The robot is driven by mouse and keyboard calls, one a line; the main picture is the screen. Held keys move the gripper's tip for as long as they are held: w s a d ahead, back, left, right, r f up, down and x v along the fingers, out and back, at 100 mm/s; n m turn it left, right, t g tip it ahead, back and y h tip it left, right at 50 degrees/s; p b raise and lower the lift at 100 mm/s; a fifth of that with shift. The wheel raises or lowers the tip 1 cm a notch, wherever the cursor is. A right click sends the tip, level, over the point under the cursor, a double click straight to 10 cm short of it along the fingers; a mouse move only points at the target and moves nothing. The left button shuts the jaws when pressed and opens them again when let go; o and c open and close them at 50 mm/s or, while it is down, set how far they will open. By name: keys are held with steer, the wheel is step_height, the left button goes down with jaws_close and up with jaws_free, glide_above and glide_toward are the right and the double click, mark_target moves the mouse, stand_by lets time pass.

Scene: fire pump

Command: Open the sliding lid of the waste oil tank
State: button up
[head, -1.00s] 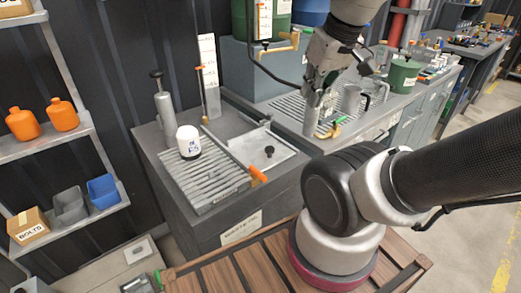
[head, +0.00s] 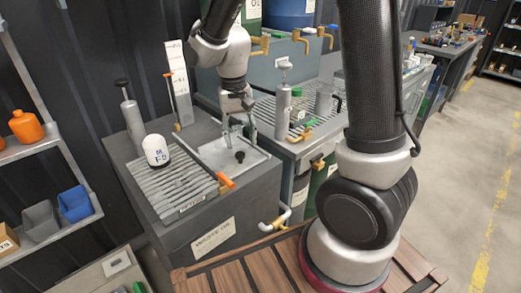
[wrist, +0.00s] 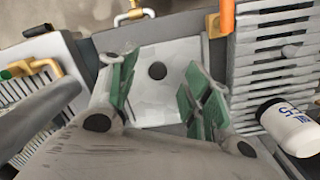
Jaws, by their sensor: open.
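The waste oil tank (head: 225,222) is a dark grey box with a label on its front, in the head view. Its sliding lid (head: 256,159) is a pale flat plate on the top right, with a round black knob (head: 240,156). The lid (wrist: 150,105) and knob (wrist: 157,71) also show in the wrist view, between the green finger pads. My gripper (head: 239,136) is open and empty above the lid, pointing down with its fingers on either side of the knob. I see no clear contact. The lid looks shut, lying flat in its frame.
A grey pump (head: 133,121) stands behind. To the right is a bench with brass taps (head: 318,164) and a grey cylinder (head: 283,105).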

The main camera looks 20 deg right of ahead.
mark_target(240, 153)
steer(key=shift+w+d+r+m+t, duration=0.15)
steer(key=shift+w+r+m+t, duration=0.05)
steer(key=shift+w+m, duration=0.25)
steer(key=shift+w+d+r+m+t, duration=0.1)
steer(key=shift+w+r+m+t, duration=0.1)
steer(key=shift+w+m, duration=0.3)
steer(key=shift+m, duration=0.35)
steer(key=shift+w+a+f+m, duration=0.1)
steer(key=shift+a+f+m, duration=0.05)
steer(key=shift+m, duration=0.15)
step_height(240, 153, down, 8)
steer(key=shift+r, duration=0.25)
jaws_close()
